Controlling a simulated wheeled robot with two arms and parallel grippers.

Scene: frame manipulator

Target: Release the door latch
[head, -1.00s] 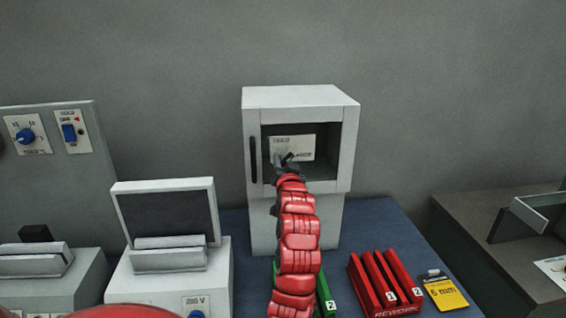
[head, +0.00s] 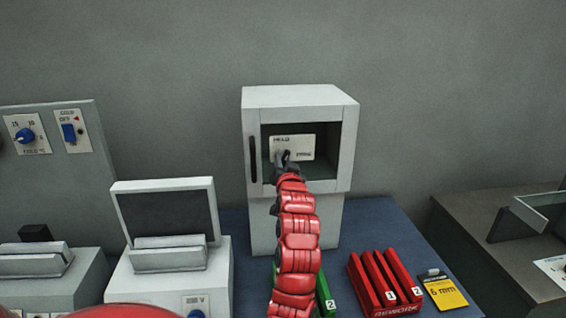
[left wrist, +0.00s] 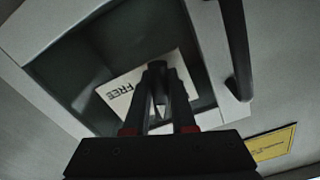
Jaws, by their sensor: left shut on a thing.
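A light grey cabinet (head: 300,97) stands at the back of the blue table. Its front has a dark recessed opening and a black upright handle (head: 253,160) on the left. A pale plate (head: 305,142) in the opening is marked HELD at upper left and FREE at lower right. My left gripper (head: 286,160) is at the plate's lower left, shut on a small dark latch knob. In the left wrist view the fingers (left wrist: 159,100) meet around the knob (left wrist: 158,67) in front of the plate (left wrist: 120,88). The fingers hide most of the latch. My right gripper is not in view.
A green rack (head: 325,295) and a red rack marked REWORK (head: 395,308) stand on the table, with a yellow 6 mm card (head: 444,293) at right. A grey device with a raised lid (head: 165,212) stands to the left.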

